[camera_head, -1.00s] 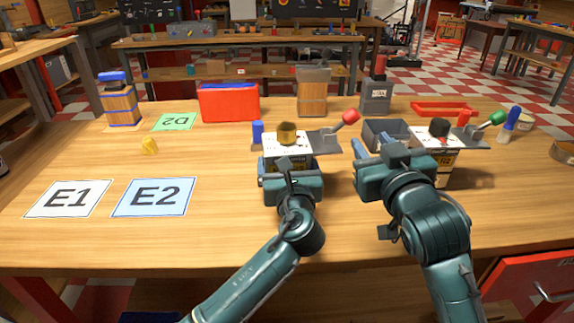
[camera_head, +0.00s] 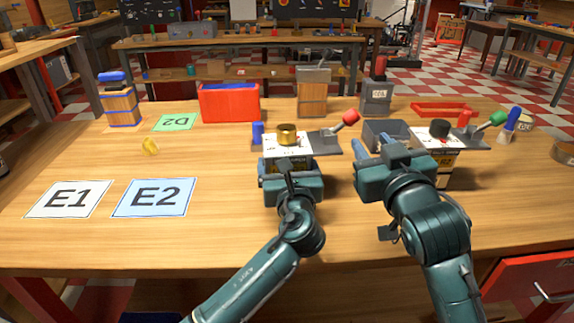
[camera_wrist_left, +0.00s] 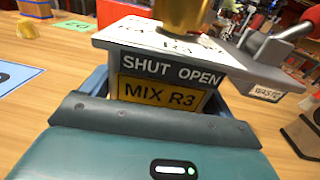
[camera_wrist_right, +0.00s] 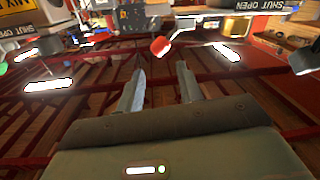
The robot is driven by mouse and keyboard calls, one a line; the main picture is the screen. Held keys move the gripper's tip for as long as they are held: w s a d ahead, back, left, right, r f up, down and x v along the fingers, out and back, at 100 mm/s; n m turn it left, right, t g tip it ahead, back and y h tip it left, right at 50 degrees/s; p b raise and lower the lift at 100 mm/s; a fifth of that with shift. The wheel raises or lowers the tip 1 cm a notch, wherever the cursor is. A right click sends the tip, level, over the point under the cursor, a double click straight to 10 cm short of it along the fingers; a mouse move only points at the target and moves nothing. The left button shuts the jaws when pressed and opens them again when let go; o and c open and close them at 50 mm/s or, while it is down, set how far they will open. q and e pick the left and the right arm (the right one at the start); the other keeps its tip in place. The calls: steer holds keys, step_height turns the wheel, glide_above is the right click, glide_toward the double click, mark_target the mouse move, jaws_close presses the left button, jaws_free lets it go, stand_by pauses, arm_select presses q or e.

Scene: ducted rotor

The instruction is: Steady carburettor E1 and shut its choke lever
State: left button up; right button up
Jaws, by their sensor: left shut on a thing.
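The lever slants up to the right. My left gripper (camera_head: 290,175) is shut on its body from the front. My right gripper (camera_head: 375,152) is open and empty, to the right of it and below its lever. A second carburettor (camera_head: 440,140) with a black cap and green-tipped lever (camera_head: 497,118) stands just beyond my right gripper.
Cards E1 (camera_head: 68,199) and E2 (camera_head: 154,197) lie at left with bare wood around them. A grey bin (camera_head: 388,130) stands between the carburettors, slightly behind.

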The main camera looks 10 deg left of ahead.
steer(key=shift+o, duration=0.4)
steer(key=shift+o, duration=0.8)
steer(key=shift+w+r, duration=0.1)
steer(key=shift+w, duration=0.05)
steer(key=w+r+n+t, duration=0.1)
steer(key=w+d+r+n+t, duration=0.1)
steer(key=w+r+n, duration=0.1)
steer(key=shift+w+d+r+t+y, duration=0.15)
steer(key=shift+w+d+t+y, duration=0.1)
steer(key=shift+t+y, duration=0.15)
steer(key=w+r+n+t+y, duration=0.1)
steer(key=w+r+n+y, duration=0.3)
steer(key=n, duration=0.6)
steer(key=n+g+y, duration=0.6)
steer(key=n+g, duration=1.1)
steer(key=n, duration=0.9)
glide_toward(350, 116)
steer(key=x, duration=0.6)
steer(key=w+f+x, duration=0.1)
steer(key=x, duration=0.3)
steer(key=shift+c, duration=0.2)
steer(key=shift+f, duration=0.1)
jaws_close()
